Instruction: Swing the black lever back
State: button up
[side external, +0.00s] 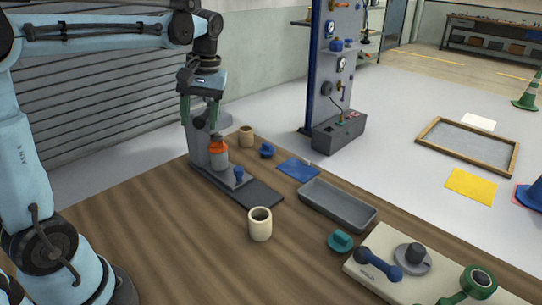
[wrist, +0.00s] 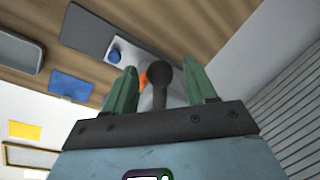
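The black lever (wrist: 159,76) shows in the wrist view as a dark round knob on a dark stem, between my two green fingers. In the side external view its dark knob (side external: 200,121) is small and partly hidden at the top of a grey upright stand (side external: 198,150). My gripper (wrist: 160,88) is open, with a finger on each side of the lever and a visible gap to each. In the side external view my gripper (side external: 200,118) points down over the stand. Whether a finger touches the lever cannot be told.
A beige cup (side external: 260,224), grey tray (side external: 338,205) and blue sheet (side external: 298,169) lie to the right. The wooden table's front left is clear.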

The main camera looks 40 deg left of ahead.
grip_shut()
jog(key=shift+s+a+m+t+y, duration=0.1)
jog(key=shift+s+a+m+t, duration=0.15)
jog(key=shift+a+m, duration=0.75)
jog(key=shift+s+a+m+t+y, duration=0.15)
jog(key=shift+s+a+m, duration=0.2)
jog(key=shift+a+m, duration=0.7)
jog(key=shift+s+a+m+t+y, duration=0.1)
jog(key=shift+s+a+m+t, duration=0.3)
jog(key=shift+m, duration=1.05)
jog(key=shift+w+a, duration=0.1)
jog(key=shift+a, duration=0.1)
jog(key=shift+o, duration=0.6)
grip_release()
jog(key=shift+r, duration=0.1)
jog(key=v, duration=1.2)
jog(key=shift+w, duration=0.2)
